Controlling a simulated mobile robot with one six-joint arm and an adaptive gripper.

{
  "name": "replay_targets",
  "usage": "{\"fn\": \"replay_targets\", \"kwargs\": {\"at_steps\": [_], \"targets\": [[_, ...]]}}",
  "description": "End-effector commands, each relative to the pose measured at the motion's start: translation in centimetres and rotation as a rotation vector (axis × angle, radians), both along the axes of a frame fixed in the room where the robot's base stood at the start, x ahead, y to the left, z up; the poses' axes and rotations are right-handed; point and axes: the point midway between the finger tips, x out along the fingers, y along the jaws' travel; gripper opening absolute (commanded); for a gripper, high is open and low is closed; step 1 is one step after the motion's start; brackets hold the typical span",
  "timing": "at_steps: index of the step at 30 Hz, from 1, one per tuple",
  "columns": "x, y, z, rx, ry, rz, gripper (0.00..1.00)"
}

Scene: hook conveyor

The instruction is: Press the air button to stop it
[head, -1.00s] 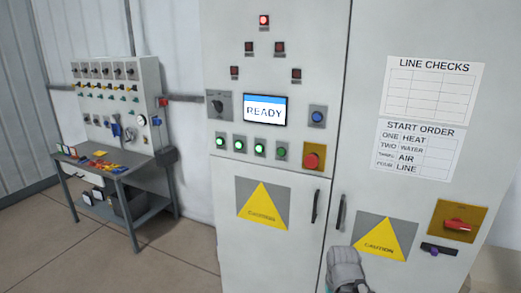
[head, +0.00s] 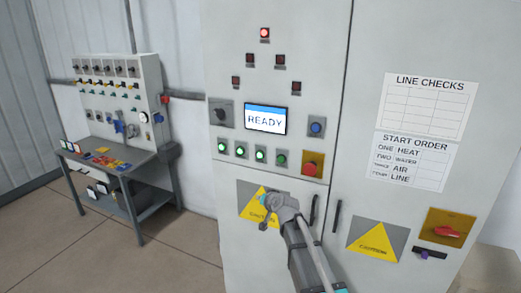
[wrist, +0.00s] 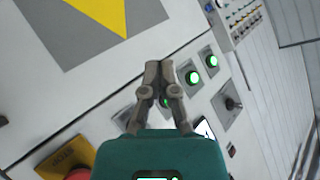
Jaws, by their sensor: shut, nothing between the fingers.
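A row of green buttons crosses the cabinet panel under the READY screen (head: 265,119) in the head view. The first (head: 221,147), second (head: 239,151) and third (head: 260,155) glow; the fourth (head: 281,159) is darker. Their labels are too small to read, so the air button is not marked legibly. My gripper (head: 268,208) is in front of the left caution sign, below the row. In the wrist view my gripper (wrist: 160,72) is shut and empty, its fingers partly covering one green button (wrist: 165,101). Two lit green buttons (wrist: 193,77) (wrist: 211,61) show clear. Contact cannot be told.
A red mushroom button (head: 310,168) on a yellow plate sits right of the row. A blue button (head: 316,127), a rotary switch (head: 220,111) and door handles are nearby. START ORDER (head: 413,160) lists heat, water, air, line. A workbench (head: 115,165) stands left.

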Motion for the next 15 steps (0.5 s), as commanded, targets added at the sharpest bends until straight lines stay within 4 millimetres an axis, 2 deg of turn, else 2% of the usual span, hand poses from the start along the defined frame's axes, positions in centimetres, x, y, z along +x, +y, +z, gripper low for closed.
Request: {"fn": "replay_targets", "kwargs": {"at_steps": [1, 6, 10, 15], "targets": [[1.7, 1.5, 2.2, 0.039, -0.042, -0.014, 0.0], [4.9, 4.3, 6.5, 0.153, -0.159, -0.077, 0.0], [6.1, 5.4, 8.3, 0.205, -0.208, -0.113, 0.0], [6.6, 5.7, 9.0, 0.231, -0.232, -0.132, 0.0]]}}
